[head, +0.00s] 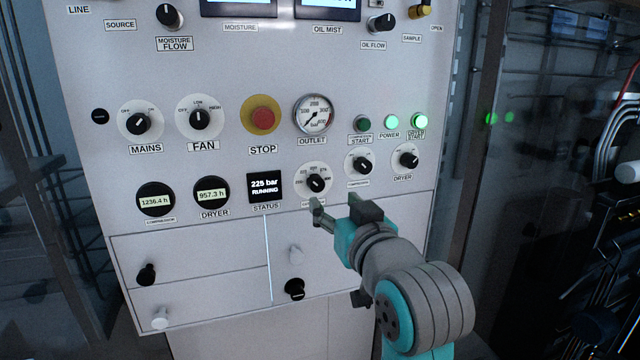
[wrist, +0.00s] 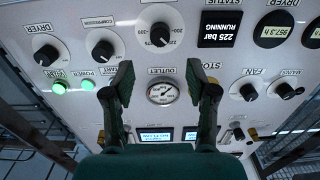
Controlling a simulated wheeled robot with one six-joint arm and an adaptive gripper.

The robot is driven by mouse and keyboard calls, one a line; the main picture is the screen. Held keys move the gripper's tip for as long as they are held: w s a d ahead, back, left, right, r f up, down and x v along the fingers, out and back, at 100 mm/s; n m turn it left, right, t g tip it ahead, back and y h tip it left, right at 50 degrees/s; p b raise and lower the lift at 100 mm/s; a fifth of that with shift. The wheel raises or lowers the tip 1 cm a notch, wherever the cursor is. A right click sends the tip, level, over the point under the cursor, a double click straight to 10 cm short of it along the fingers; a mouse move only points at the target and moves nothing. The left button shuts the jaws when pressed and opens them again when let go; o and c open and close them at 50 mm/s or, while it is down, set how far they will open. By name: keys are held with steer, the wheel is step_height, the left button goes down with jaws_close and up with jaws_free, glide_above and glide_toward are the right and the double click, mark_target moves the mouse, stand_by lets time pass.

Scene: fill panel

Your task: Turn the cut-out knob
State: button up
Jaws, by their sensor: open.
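The knob that looks to be the cut-out knob (head: 316,183) is black, on a round white dial with numbers, right of the status display. Its label is partly covered by my gripper and cannot be read. In the wrist view the same knob (wrist: 161,35) is at the top centre, beyond the fingertips. My gripper (head: 320,212) is just below this dial in the head view. In the wrist view my gripper (wrist: 164,72) has its two dark fingers spread wide with nothing between them. The fingers appear apart from the knob.
Compressor (head: 362,164) and dryer (head: 408,159) knobs lie close on the right. The outlet gauge (head: 314,114) is above, and the red stop button (head: 262,120) is up left. Drawer fronts with small knobs (head: 294,290) are below. Cables hang at the far right.

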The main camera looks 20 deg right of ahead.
mark_target(318, 184)
steer(key=w, duration=0.9)
steer(key=shift+w, duration=0.4)
jaws_close()
